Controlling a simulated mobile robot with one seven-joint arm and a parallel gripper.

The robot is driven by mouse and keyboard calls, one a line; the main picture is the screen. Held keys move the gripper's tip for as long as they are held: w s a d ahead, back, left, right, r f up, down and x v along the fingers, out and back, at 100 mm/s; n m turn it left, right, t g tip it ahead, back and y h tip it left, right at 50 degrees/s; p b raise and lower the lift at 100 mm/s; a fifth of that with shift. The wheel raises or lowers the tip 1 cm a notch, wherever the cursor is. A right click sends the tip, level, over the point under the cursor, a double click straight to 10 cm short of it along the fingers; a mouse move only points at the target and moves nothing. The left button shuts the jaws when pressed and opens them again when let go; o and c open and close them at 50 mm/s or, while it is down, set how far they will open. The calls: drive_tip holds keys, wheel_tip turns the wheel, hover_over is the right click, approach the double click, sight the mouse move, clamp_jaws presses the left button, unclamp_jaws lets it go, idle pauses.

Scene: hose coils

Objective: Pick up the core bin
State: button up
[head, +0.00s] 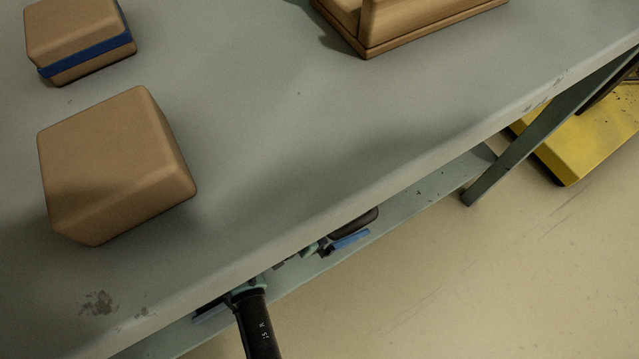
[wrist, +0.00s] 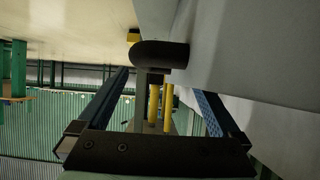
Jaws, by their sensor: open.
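I cannot pick out the core bin for certain in either view. My gripper (head: 342,243) is low beside the front edge of the table in the head view, partly hidden by the tabletop, with a blue finger pad showing. In the wrist view my gripper (wrist: 162,85) is open, its two fingers spread apart. A dark rounded piece (wrist: 160,55) on a short stem shows ahead of and between the fingers. A dark rounded shape (head: 356,222) also shows beside the gripper in the head view. I see nothing held.
Two brown blocks (head: 115,165) (head: 75,25), the farther one with a blue band, sit on the grey table (head: 270,150). A wooden box (head: 430,25) stands at the far edge. A yellow platform (head: 585,135) lies on the floor at right. The floor in front is clear.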

drive_tip(key=b+x, duration=0.2)
drive_tip(key=x, duration=0.2)
drive_tip(key=shift+w+d+f+b, duration=0.15)
drive_tip(key=shift+w+d+b, duration=0.1)
drive_tip(key=shift+w+b, duration=0.1)
clamp_jaws()
drive_tip(key=shift+r, duration=0.3)
